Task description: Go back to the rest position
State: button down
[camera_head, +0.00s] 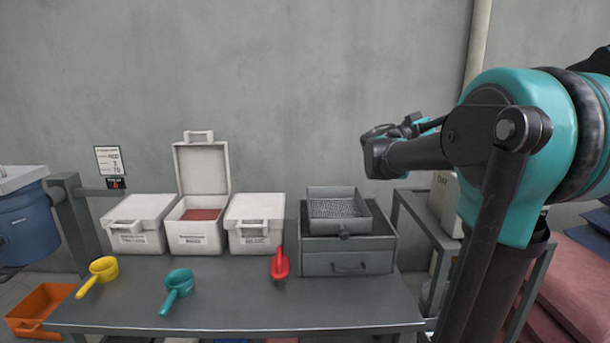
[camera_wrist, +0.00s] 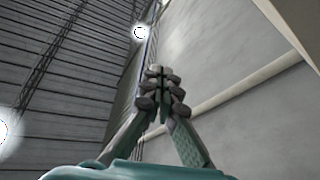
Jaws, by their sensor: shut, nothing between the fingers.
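My gripper (camera_wrist: 160,78) is shut and empty in the wrist view, its fingertips together, with wall and ceiling behind it. In the head view my arm is folded at the right, and its end points left, above and to the right of the grey drawer unit, clear of the table. The gripper's fingers do not show clearly in the head view.
The grey table (camera_head: 235,310) bears white bins (camera_head: 140,222), the middle one open with reddish contents, and a grey drawer unit (camera_head: 347,262) with a tray (camera_head: 340,194) on top. Yellow (camera_head: 103,268), teal (camera_head: 179,279) and red (camera_head: 280,264) scoops lie in front.

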jog(key=s+a+f+n+y, duration=0.1)
jog(key=s+f+n+y, duration=0.2)
jog(key=f, duration=0.8)
jog(key=s+a+f+n+y, duration=0.1)
jog(key=s+f+y, duration=0.3)
jog(key=f, duration=0.6)
jog(key=s+a+f+n+y, duration=0.1)
jog(key=s+f+n+y, duration=0.2)
jog(key=f, duration=0.8)
jog(key=s+a+f+n+y, duration=0.1)
jog(key=s+a+f+y, duration=0.2)
jog(key=a+f, duration=0.3)
jog(key=s+a+f+n+y, duration=0.2)
jog(key=s+a+f+y, duration=0.2)
jog(key=a+f, duration=0.2)
jog(key=s+a+f+n+y, duration=0.1)
jog(key=s+a+f+y, duration=0.3)
jog(key=a+f, duration=0.2)
jog(key=shift+a+n, duration=0.3)
jog(key=shift+a, duration=0.2)
